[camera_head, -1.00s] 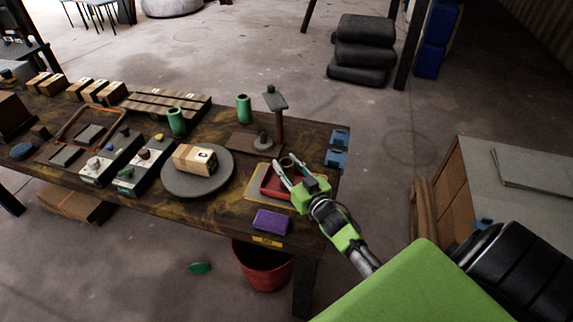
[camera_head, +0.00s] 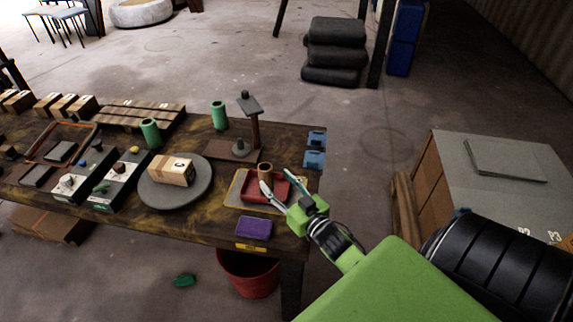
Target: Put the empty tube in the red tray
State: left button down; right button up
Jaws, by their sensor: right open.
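A brown tube (camera_head: 265,170) stands upright at the red tray (camera_head: 262,196), apparently inside it near the back; its lower part is partly hidden by a fingertip. I cannot tell whether it is empty. Two green tubes stand farther left, one behind the round plate (camera_head: 150,133) and one near the back edge (camera_head: 219,115). My right gripper (camera_head: 275,182) is open over the tray, its fingers pointing toward the brown tube from the front right, with nothing between the tips. My left gripper is not in view.
A purple block (camera_head: 254,228) lies in front of the tray. A round grey plate (camera_head: 158,193) with a cardboard box (camera_head: 175,171) is to the left. A post stand (camera_head: 254,130) rises behind the tray. A red bucket (camera_head: 248,278) stands below the table edge.

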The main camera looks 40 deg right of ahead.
jog(key=shift+s+a+r, duration=0.1)
jog(key=shift+s, duration=1.05)
jog(key=shift+s+a+r, duration=0.1)
jog(key=shift+s, duration=1.05)
